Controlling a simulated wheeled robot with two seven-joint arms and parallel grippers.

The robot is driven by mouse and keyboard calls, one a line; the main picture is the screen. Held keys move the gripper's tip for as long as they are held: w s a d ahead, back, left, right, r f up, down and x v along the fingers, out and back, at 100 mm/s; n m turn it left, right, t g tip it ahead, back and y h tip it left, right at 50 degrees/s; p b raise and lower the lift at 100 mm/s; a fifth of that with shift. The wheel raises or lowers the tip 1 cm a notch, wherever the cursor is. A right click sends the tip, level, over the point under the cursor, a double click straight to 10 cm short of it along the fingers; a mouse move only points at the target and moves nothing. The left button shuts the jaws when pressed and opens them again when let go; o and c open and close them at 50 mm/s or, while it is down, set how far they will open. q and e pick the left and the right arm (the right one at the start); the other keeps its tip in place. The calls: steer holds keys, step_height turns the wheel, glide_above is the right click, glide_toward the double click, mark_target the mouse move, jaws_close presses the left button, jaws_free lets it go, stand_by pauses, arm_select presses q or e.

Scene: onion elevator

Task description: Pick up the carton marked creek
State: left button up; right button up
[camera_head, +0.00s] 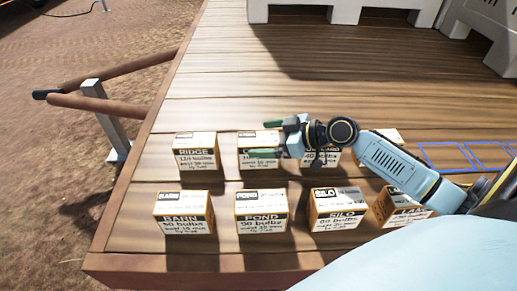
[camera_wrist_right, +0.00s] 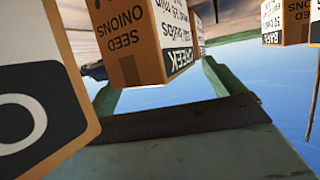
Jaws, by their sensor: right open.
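The creek carton (camera_head: 257,143) is a small tan box in the back row, second from the left, partly covered by my right gripper (camera_head: 268,139). Its printed name is mostly hidden in the head view. In the right wrist view the carton (camera_wrist_right: 128,38) appears upside down, with "CREEK" on a dark band and "SEED ONIONS" on its side. My right gripper's green fingers (camera_wrist_right: 160,90) are open, one toward each side of this carton. Whether they touch it, I cannot tell. My left gripper is not in view.
The ridge carton (camera_head: 195,152) stands left of it and a partly hidden carton (camera_head: 333,158) right. Barn (camera_head: 183,212), pond (camera_head: 261,212) and silo (camera_head: 338,209) cartons stand in front. Pale crates (camera_head: 340,12) are at the back. Open planks (camera_head: 215,85) lie behind the cartons.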

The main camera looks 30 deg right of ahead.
steer(key=shift+s+f, duration=0.1)
steer(key=shift+f, duration=0.05)
steer(key=c, duration=2)
